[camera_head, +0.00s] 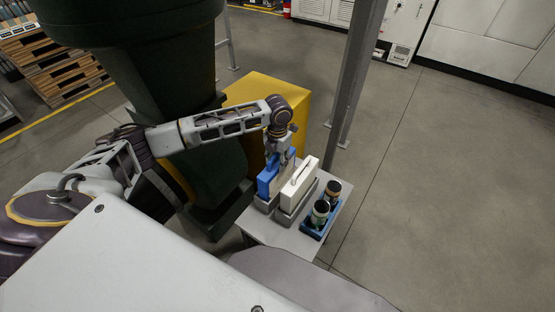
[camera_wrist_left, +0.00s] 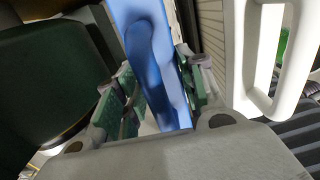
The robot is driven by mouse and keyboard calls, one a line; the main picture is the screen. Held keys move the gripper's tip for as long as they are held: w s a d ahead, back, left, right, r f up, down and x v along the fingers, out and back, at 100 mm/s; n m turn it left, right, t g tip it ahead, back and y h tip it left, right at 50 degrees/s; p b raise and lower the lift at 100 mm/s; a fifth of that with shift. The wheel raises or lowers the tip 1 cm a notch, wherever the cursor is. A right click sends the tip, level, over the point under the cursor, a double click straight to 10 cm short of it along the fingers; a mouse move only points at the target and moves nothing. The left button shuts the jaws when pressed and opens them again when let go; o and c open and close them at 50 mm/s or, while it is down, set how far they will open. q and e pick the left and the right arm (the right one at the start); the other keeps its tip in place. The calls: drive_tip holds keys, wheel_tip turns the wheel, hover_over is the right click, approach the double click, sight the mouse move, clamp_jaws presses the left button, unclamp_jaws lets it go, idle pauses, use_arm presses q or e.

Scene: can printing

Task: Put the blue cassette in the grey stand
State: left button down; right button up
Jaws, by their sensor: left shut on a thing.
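The blue cassette (camera_head: 266,182) is upright over the left grey stand (camera_head: 265,205) on the small table. Its lower edge meets the stand in the head view; I cannot tell whether it is fully seated. My left gripper (camera_head: 279,157) comes down from above and is shut on the cassette's upper part. In the left wrist view the green-padded fingers of the left gripper (camera_wrist_left: 160,95) lie on both sides of the blue cassette (camera_wrist_left: 150,45). My right gripper is not in view.
A white cassette (camera_head: 300,186) stands upright in another grey stand (camera_head: 286,218), close on the right. Two dark cans (camera_head: 320,211) sit in a blue tray (camera_head: 315,233). A yellow box (camera_head: 290,92) and a grey post (camera_head: 358,80) stand behind the table (camera_head: 283,240).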

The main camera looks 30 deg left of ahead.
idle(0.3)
use_arm(q)
drive_tip(key=c, duration=0.9)
unclamp_jaws()
drive_tip(key=shift+f, duration=0.1)
drive_tip(key=shift+r+b, duration=0.4)
drive_tip(key=shift+r, duration=5.75)
